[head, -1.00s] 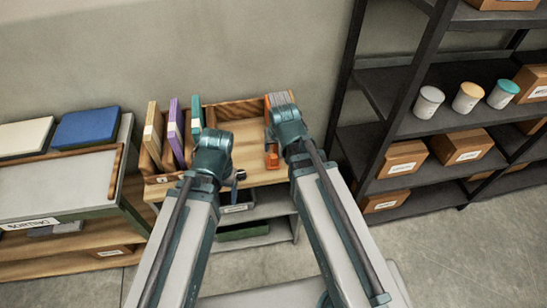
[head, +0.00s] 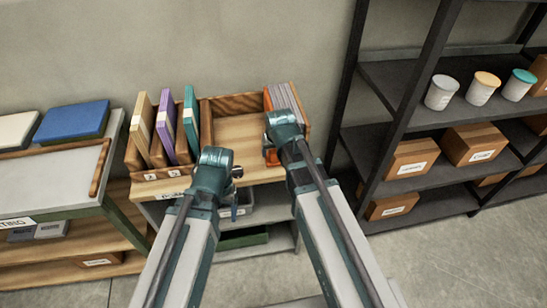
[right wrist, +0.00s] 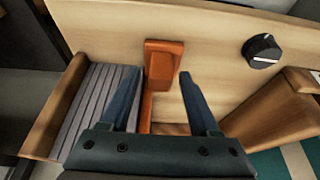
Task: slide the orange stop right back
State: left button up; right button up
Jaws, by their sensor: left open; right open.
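The orange stop (right wrist: 163,60) shows in the right wrist view as an upright block on a narrow orange strip running toward the grey sheets' side. In the head view its orange edge (head: 267,100) shows beside the grey sheets, partly hidden by my right arm. My right gripper (right wrist: 160,88) is open, with one finger on each side of the strip. I cannot tell whether the fingers touch it. The grey sheets (right wrist: 100,100) stand in a row just left of it. My left gripper (head: 237,174) is open and empty at the bench's front, left of the stop.
A wooden tray (head: 232,105) on the bench holds cream, purple and green folders (head: 165,130) at its left; its middle is clear. A dark shelf (head: 390,80) with boxes and jars stands right; a grey-topped bench (head: 50,180) stands left.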

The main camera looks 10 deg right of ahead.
jog(key=shift+f, duration=0.1)
grip_shut()
dwell(0.3)
dwell(1.1)
